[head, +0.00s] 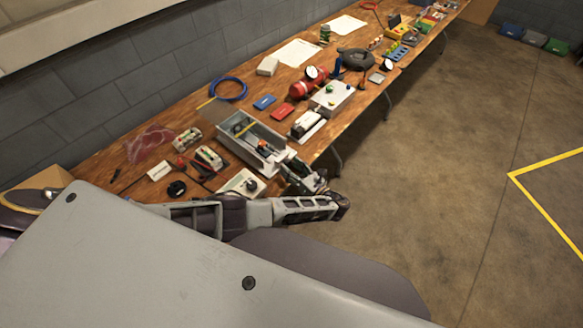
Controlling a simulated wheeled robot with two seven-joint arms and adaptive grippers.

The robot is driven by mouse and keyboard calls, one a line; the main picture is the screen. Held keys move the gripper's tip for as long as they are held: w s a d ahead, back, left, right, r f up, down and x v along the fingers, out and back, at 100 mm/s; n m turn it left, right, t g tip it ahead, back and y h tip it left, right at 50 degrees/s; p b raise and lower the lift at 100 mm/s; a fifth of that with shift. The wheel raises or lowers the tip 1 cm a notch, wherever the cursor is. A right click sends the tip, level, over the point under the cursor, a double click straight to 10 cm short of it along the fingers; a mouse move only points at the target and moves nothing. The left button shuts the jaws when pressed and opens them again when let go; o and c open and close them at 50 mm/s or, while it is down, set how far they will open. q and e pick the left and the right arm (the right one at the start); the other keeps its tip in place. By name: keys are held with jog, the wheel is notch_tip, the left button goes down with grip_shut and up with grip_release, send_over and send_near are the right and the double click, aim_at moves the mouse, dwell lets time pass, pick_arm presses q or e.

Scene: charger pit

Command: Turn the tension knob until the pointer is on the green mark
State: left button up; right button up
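A small white box (236,184) near the front edge of the bench carries a dark round knob (251,185). It looks like the tension knob, but its pointer and any green mark are too small to make out. My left arm crosses just in front of this box and bends back over the bench edge. My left gripper (287,163) is to the right of the knob and apart from it, at the near end of a grey open-topped case (233,127). Its fingertips are too small to tell open from shut. My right gripper is not in view.
A long wooden bench (345,133) runs along the block wall. Near the case lie a white control box (332,97), a red cylinder (299,88), a blue cable coil (228,90) and a black round part (177,188).

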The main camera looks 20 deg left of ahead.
pick_arm(q)
jog(key=c, duration=0.8)
jog(key=shift+o, duration=0.2)
jog(key=shift+n, duration=0.3)
jog(key=shift+n+b, duration=0.35)
jog(key=shift+n, duration=1.45)
jog(key=shift+w, duration=0.1)
jog(key=o, duration=1)
jog(key=shift+o, duration=0.2)
jog(key=shift+d+f, duration=0.1)
